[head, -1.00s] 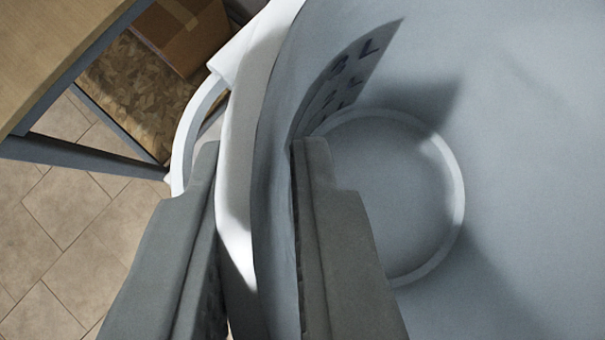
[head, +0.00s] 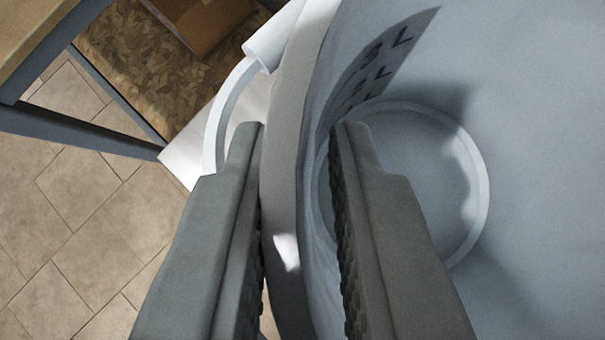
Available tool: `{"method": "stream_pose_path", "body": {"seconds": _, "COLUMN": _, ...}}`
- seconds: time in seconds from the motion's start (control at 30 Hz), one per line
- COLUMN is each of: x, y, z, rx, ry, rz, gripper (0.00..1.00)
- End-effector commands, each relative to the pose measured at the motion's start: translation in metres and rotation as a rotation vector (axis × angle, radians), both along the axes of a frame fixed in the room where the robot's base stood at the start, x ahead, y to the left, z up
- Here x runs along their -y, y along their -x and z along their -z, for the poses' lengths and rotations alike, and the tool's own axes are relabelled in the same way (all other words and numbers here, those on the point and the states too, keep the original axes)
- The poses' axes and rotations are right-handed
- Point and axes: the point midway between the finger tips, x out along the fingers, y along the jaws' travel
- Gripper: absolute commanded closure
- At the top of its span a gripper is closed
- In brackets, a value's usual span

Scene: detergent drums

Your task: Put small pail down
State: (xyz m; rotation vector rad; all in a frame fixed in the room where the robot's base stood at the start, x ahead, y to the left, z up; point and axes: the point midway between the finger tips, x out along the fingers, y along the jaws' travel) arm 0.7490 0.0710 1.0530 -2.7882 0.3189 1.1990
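The small pail (head: 540,120) fills the right of the view, pale blue-grey inside, with a raised ring (head: 478,200) on its bottom. A panel with dark letters (head: 385,60) shows on its inner wall. A white curved handle (head: 222,115) is at its left side. My gripper (head: 297,140) straddles the pail's rim, left finger outside and right finger inside. The left finger is close against the wall; a gap shows between the wall and the right finger's ridged pad. The gripper looks open. What is under the pail is hidden.
At upper left is a wooden table (head: 40,35) with a grey metal frame (head: 75,135). Below it a chipboard shelf (head: 150,65) holds a cardboard box (head: 205,20). Tiled floor (head: 90,215) is clear at lower left.

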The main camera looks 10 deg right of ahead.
Motion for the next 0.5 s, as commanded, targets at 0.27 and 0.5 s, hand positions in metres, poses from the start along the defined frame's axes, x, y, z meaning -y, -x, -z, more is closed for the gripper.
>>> {"method": "stream_pose_path", "body": {"seconds": 0.27, "x": 0.0000, "y": 0.0000, "z": -0.0001, "rx": 0.000, "ry": 0.000, "rz": 0.000, "gripper": 0.64}}
{"method": "stream_pose_path", "body": {"seconds": 0.5, "x": -0.0010, "y": 0.0041, "z": -0.0066, "rx": 0.001, "ry": 0.000, "rz": 0.000, "gripper": 0.64}}
